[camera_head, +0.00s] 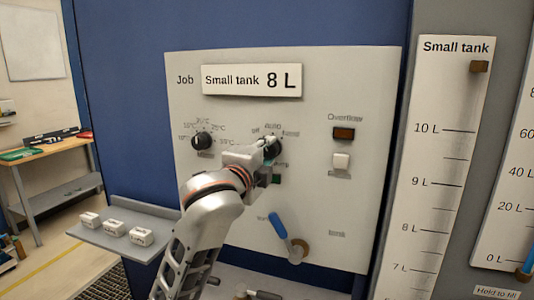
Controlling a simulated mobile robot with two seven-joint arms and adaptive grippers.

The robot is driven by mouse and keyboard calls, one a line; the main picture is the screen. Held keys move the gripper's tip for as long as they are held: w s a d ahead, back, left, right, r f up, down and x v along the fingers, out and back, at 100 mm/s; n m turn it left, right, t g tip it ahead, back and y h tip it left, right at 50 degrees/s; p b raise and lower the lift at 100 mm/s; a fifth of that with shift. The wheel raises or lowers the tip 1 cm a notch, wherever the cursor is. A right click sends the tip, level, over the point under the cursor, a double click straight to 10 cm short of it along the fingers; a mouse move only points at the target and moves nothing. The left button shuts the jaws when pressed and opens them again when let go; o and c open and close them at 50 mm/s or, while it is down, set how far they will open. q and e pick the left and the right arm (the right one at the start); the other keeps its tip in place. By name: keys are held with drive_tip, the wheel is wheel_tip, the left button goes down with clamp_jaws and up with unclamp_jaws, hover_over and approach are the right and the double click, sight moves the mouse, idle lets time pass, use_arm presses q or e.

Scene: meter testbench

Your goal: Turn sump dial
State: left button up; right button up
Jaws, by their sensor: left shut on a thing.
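The sump dial (271,147) is a black knob on the pale panel (370,90), with "off", "auto" and "hand" marks around it. My left gripper (265,150) is at this dial and is shut on it. The gripper and wrist hide the dial's lower left part and some of the lettering below.
A second black knob (201,141) with temperature marks is to the left. A blue lever (278,225) is below, and a white button (341,161) is at right. Small white blocks (141,236) stand on a grey shelf (164,213). A level scale (436,160) is at right.

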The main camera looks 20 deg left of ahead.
use_arm(q)
drive_tip(key=shift+n, duration=1.4)
drive_tip(key=o, duration=1.1)
